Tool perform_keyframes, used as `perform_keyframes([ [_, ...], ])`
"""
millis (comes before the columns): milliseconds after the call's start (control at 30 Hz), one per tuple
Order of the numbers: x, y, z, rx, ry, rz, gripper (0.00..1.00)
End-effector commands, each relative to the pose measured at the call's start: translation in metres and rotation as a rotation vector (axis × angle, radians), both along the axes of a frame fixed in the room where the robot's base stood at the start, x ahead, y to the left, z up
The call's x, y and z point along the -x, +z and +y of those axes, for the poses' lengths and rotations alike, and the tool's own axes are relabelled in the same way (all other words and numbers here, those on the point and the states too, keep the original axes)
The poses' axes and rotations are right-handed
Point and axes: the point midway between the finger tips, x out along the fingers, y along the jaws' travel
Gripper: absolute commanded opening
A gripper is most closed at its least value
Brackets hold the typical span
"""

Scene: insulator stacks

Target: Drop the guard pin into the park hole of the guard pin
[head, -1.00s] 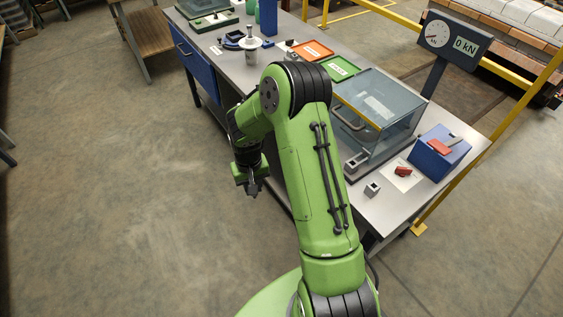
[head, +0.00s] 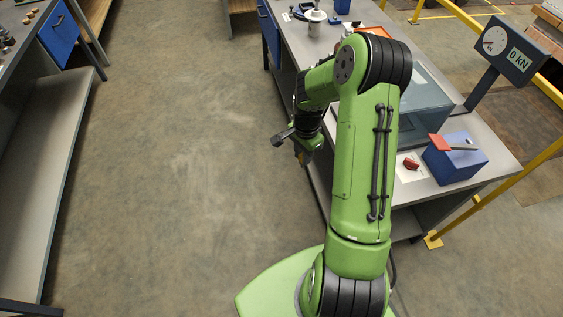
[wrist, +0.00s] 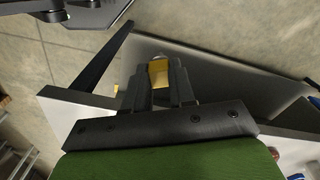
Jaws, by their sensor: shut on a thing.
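My gripper (wrist: 158,88) is shut on a yellow piece, the guard pin (wrist: 158,73), in the wrist view. Only a short yellow part shows between the fingers; the rest is hidden. I cannot make out the park hole of the guard pin in either view. My arm covers part of the bench.
The long bench (head: 483,140) carries a clear-covered case (head: 425,105), a red part (head: 411,163) on white paper, a blue box (head: 455,166) and a gauge (head: 508,50). A yellow rail (head: 490,194) runs beyond it. Another bench (head: 45,180) stands at left, with open floor between.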

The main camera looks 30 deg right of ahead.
Motion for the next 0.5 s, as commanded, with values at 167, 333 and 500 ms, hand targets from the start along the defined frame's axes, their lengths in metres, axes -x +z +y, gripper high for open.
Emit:
perform_keyframes([
  [167,0.025,0.045,-0.063,0.002,-0.614,-0.005,0.00],
  [333,0.063,0.086,-0.119,0.000,-1.262,-0.004,0.00],
  [500,0.100,0.117,-0.157,-0.002,-1.783,-0.004,0.00],
])
